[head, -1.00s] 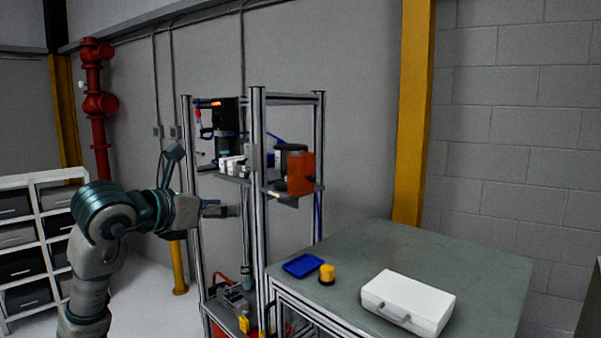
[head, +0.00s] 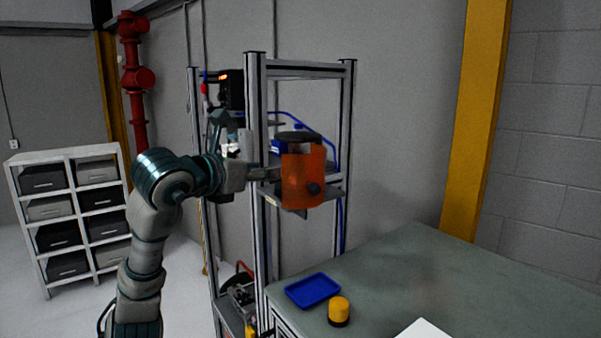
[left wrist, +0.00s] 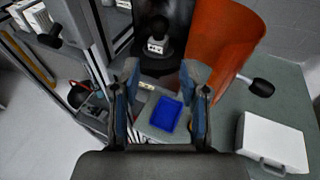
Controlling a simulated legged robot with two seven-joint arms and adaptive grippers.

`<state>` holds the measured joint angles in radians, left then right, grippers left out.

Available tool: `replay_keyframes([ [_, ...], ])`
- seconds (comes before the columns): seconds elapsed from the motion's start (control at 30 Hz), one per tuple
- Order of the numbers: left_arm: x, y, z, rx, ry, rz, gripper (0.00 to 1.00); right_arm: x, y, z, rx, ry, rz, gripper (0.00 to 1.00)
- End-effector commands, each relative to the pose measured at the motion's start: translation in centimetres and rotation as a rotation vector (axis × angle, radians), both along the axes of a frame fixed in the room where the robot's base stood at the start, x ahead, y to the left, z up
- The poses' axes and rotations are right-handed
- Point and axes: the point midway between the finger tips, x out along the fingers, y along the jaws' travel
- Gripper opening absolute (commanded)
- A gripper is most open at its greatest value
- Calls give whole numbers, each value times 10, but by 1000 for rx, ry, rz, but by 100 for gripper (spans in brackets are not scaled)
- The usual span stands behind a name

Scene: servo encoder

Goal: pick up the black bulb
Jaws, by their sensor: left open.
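An orange curved guard (head: 303,176) stands on the shelf of the metal frame, with a small black knob (head: 314,188) on its face. In the left wrist view the black knob (left wrist: 262,88) sticks out at the right of the orange guard (left wrist: 222,45). A rounded black piece (left wrist: 157,32) with a small pale socketed part is at the top centre there, just beyond my fingertips. I cannot tell for sure which is the black bulb. My left gripper (head: 268,173) is open beside the guard's left edge; its fingers (left wrist: 160,82) look empty. My right gripper is out of view.
Metal posts (head: 256,190) of the frame stand close to my left gripper. A blue tray (head: 313,289), a yellow beacon (head: 339,309) and a white case (left wrist: 272,143) are on the green-grey table (head: 430,270). A shelf of bins (head: 70,210) stands at the left.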

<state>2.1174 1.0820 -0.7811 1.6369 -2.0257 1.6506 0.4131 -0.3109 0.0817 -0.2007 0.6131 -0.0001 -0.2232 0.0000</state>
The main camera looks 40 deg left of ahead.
Motion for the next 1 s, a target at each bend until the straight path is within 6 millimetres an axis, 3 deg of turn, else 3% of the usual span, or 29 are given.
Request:
replay_keyframes([
  [0.1,32,5,-6,-2,7,1,44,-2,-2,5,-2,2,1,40],
  [0.3,71,12,-14,-3,5,1,44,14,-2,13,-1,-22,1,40],
  [0.57,92,13,-16,-2,2,1,44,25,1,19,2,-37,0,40],
  [0.8,129,16,-18,-1,4,0,44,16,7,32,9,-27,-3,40],
  [1.0,137,18,-21,-2,1,0,44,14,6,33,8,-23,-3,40],
])
